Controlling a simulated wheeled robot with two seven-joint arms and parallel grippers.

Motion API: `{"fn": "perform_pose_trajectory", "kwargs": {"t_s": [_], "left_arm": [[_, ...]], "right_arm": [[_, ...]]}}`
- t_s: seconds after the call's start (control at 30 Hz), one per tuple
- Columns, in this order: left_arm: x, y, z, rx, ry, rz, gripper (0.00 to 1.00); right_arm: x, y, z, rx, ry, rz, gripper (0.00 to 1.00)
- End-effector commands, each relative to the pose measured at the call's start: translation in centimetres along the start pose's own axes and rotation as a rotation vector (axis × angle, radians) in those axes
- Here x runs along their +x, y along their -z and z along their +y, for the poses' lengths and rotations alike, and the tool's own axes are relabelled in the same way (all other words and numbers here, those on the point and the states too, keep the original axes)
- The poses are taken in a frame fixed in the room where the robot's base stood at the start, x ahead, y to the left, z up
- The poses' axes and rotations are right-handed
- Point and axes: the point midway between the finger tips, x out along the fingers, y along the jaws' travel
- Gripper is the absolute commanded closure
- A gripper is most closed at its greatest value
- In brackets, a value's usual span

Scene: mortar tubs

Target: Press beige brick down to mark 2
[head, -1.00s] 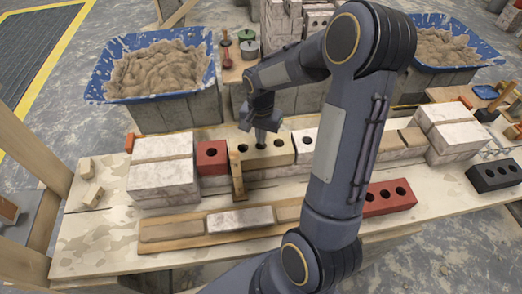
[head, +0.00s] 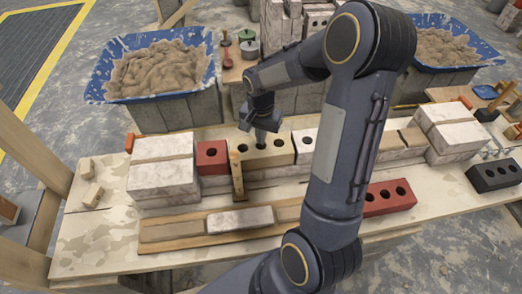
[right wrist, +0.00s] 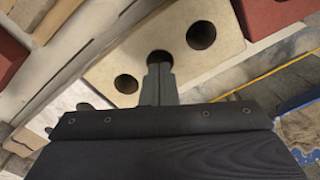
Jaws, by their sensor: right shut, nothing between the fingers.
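The beige brick (head: 286,155) has three holes and sits in the row of bricks on the bench, between a red brick and a whitish brick. My right gripper (head: 262,143) is shut and empty, pointing down at the brick's middle hole. In the right wrist view the fingertips (right wrist: 159,60) are over or at the edge of that hole in the beige brick (right wrist: 220,58); I cannot tell whether they touch it. An upright wooden stick (head: 238,178) stands against the front of the brick; its marks are too small to read. My left gripper is out of view.
The red brick (head: 211,157) adjoins on the left, beyond it a whitish block stack (head: 160,180). A board with a long brick (head: 240,219) lies in front. A red holed brick (head: 389,197) lies at right. A blue mortar tub (head: 150,70) stands behind.

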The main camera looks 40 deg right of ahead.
Motion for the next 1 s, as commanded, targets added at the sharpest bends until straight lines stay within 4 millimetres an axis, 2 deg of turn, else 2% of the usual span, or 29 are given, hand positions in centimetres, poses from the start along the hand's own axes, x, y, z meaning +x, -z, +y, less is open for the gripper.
{"fn": "perform_pose_trajectory", "kwargs": {"t_s": [0.37, 1.0], "left_arm": [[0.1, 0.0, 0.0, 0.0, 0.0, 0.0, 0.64], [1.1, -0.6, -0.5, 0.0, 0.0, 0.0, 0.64]], "right_arm": [[0.1, 0.0, 0.0, 0.0, 0.0, 0.0, 1.0], [1.7, 0.0, 0.0, 0.0, 0.0, 0.0, 1.0]]}}
